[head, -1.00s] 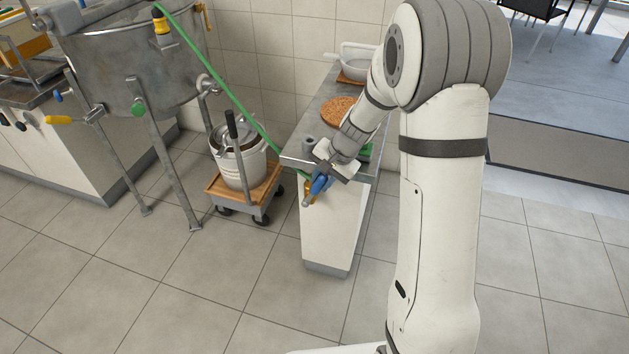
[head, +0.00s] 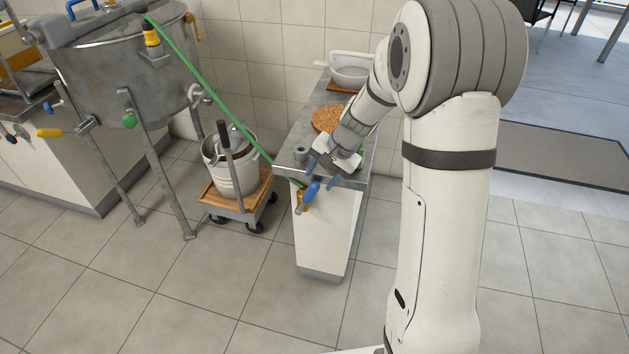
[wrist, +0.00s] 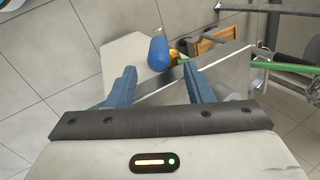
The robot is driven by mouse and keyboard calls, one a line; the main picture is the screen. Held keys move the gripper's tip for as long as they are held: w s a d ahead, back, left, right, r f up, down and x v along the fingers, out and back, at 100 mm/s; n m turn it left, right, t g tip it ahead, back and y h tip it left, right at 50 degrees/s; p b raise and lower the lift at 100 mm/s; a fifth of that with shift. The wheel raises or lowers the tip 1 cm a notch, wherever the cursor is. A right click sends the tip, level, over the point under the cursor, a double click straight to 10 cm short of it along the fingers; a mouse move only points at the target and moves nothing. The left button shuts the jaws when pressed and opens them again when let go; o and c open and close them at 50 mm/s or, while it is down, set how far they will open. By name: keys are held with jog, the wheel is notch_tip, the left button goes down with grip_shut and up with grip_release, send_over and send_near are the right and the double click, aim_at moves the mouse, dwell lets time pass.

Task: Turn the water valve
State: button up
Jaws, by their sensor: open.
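The water valve has a blue handle (head: 313,189) on a brass-yellow body (head: 301,202), at the front end of the narrow counter. In the wrist view the blue handle (wrist: 159,50) stands ahead of the fingertips, between their lines but beyond them. A bit of the yellow body (wrist: 176,55) shows beside it. My gripper (head: 321,175) is over the counter's front edge, just above and behind the handle. In the wrist view my gripper (wrist: 161,78) has its two blue fingers wide apart with nothing between them.
A green hose (head: 210,92) runs from the steel vat (head: 120,65) down to the valve. A cork mat (head: 327,118), a grey cylinder (head: 301,154) and a white pan (head: 350,72) are on the counter. A bucket (head: 232,170) on a wheeled trolley stands left. Floor in front is clear.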

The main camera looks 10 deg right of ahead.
jog(key=v, duration=0.2)
jog(key=shift+d+r, duration=0.2)
jog(key=shift+r, duration=0.2)
